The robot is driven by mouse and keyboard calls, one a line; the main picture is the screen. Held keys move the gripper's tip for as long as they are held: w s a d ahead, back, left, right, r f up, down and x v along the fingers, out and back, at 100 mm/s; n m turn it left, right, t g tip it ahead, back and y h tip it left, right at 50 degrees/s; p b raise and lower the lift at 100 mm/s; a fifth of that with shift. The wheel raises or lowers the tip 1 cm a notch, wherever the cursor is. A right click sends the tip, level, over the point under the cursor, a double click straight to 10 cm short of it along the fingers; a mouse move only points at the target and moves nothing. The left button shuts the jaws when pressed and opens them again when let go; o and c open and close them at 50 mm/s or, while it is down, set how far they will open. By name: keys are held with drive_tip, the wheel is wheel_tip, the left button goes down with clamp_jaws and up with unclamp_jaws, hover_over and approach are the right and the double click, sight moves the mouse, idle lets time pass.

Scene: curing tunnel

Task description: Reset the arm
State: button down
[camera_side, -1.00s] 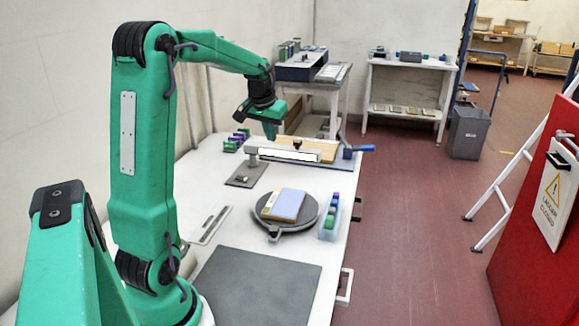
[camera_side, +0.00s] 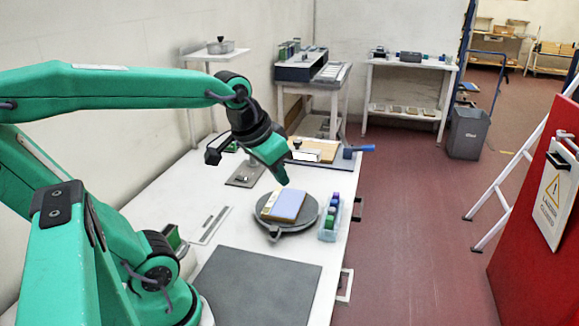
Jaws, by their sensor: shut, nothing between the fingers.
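My gripper (camera_side: 283,180) is at the end of my green arm, pointing down and to the right. It is shut and empty. It hangs above the white worktable, just above and behind the round grey turntable (camera_side: 308,222) in the picture. A flat block with a light blue top (camera_side: 287,205) and a tan edge lies on the turntable. I cannot tell the exact height of the gripper above it.
A clear holder with coloured bottles (camera_side: 330,217) stands right of the turntable. A dark grey mat (camera_side: 258,287) lies in front. A wooden board (camera_side: 315,149) and a small dark plate (camera_side: 245,175) are behind. A red panel (camera_side: 540,250) stands at the right.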

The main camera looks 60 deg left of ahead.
drive_tip(key=s+d+f+m, duration=0.1)
drive_tip(key=s+d+f, duration=0.1)
drive_tip(key=s+d, duration=0.1)
drive_tip(key=shift+s+d+h, duration=0.35)
drive_tip(key=shift+s+h, duration=0.05)
drive_tip(key=shift+s, duration=0.4)
drive_tip(key=c, duration=1.5)
unclamp_jaws()
drive_tip(key=shift+w+r, duration=0.1)
drive_tip(key=o, duration=0.7)
drive_tip(key=shift+w+a+r, duration=0.2)
drive_tip(key=shift+w+a, duration=0.1)
drive_tip(key=shift+w, duration=0.05)
drive_tip(key=o, duration=0.8)
drive_tip(key=w+a, duration=0.1)
drive_tip(key=w+a+r+n, duration=0.1)
drive_tip(key=w, duration=0.1)
drive_tip(key=shift+r+g, duration=0.1)
drive_tip(key=shift+g, duration=0.2)
drive_tip(key=w+a+f+n+g, duration=0.2)
drive_tip(key=w+a, duration=0.4)
drive_tip(key=a, duration=0.5)
drive_tip(key=w+a+f+n+g, duration=0.2)
drive_tip(key=w+a+f+n, duration=0.2)
drive_tip(key=w+a, duration=0.3)
drive_tip(key=a+n, duration=0.1)
drive_tip(key=a, duration=0.4)
drive_tip(key=shift+n+g, duration=0.3)
